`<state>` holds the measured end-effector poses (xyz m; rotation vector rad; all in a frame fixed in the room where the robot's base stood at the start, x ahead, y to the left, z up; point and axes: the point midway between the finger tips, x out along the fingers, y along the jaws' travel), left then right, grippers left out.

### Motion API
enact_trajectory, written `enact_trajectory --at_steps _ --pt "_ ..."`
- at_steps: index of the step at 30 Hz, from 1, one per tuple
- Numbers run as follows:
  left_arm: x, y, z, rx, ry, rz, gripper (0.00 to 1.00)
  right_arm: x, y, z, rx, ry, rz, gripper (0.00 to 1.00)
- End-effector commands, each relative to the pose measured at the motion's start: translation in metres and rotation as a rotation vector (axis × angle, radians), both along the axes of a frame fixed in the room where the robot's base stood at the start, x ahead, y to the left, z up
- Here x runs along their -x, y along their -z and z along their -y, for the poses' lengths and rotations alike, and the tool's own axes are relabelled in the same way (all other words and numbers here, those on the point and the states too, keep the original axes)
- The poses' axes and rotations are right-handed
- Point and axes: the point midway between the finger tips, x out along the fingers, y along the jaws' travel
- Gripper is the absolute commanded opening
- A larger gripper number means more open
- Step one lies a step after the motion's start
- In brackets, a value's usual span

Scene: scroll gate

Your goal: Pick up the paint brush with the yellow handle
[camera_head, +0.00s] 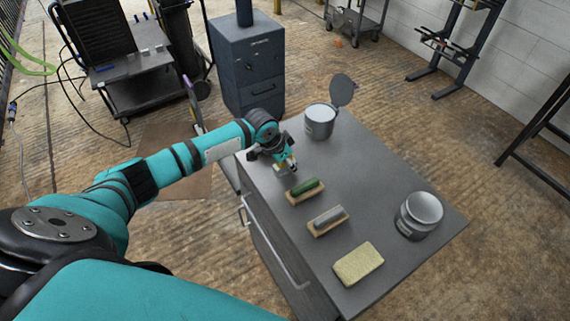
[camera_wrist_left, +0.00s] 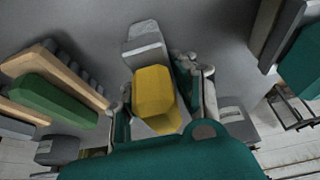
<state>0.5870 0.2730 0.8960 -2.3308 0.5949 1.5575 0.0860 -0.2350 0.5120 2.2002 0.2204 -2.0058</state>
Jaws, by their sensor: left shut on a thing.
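My left gripper (camera_head: 285,167) is low at the left edge of the grey cabinet top. In the left wrist view, its fingers (camera_wrist_left: 160,100) are closed on both sides of the yellow handle (camera_wrist_left: 154,90) of the paint brush. The brush's grey end (camera_wrist_left: 145,44) points away from the gripper. In the head view only a small yellow part of the brush shows at the fingertips. I cannot tell whether the brush touches the top. My right gripper is not in view.
On the cabinet top (camera_head: 370,180) are a green-handled brush (camera_head: 306,188), a grey-handled brush (camera_head: 327,218) and a yellowish sponge (camera_head: 358,264). A can with a raised lid (camera_head: 320,122) stands at the back, and a grey pot (camera_head: 419,215) at the right. The middle is clear.

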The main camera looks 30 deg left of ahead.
Motion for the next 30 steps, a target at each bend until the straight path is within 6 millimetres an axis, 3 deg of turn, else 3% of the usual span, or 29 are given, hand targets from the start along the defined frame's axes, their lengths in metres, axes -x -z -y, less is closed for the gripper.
enact_trajectory --at_steps 7,21,30 --pt "-0.001 -0.011 0.000 0.000 0.001 0.003 0.00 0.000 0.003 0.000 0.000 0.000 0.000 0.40" --pt "-0.001 -0.092 0.000 0.001 0.000 0.003 0.00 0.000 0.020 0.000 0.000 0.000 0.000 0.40" --pt "0.000 -0.101 0.000 0.000 -0.001 0.000 0.00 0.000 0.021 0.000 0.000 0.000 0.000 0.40"
